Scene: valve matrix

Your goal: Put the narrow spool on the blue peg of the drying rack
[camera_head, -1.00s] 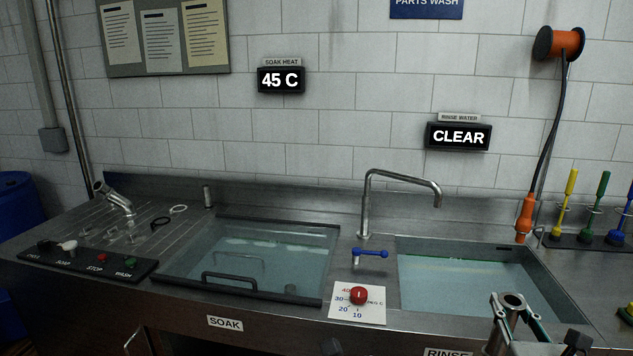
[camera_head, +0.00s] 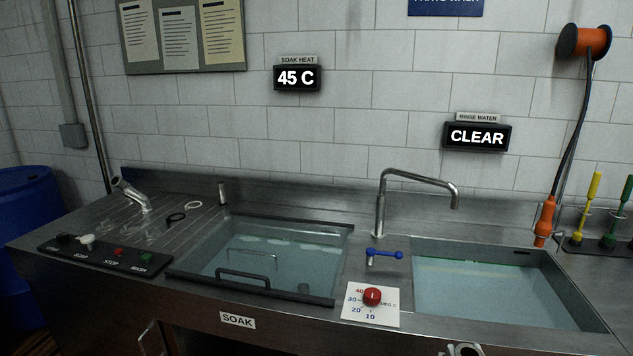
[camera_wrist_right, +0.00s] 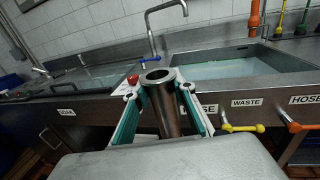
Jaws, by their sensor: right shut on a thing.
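My right gripper (camera_wrist_right: 160,89) is shut on an upright, hollow grey metal cylinder, which looks like the spool (camera_wrist_right: 169,112). One finger lies on each side of it, and its open round top shows above them. My left gripper is not in view.
The steel counter holds a covered soak basin (camera_head: 270,258), a rinse basin (camera_head: 490,290), a tall faucet (camera_head: 381,205) and a red knob (camera_head: 372,296). Yellow (camera_wrist_right: 242,128) and orange (camera_wrist_right: 299,127) valve handles stick out below the counter. Coloured-handled tools (camera_head: 592,195) stand at right.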

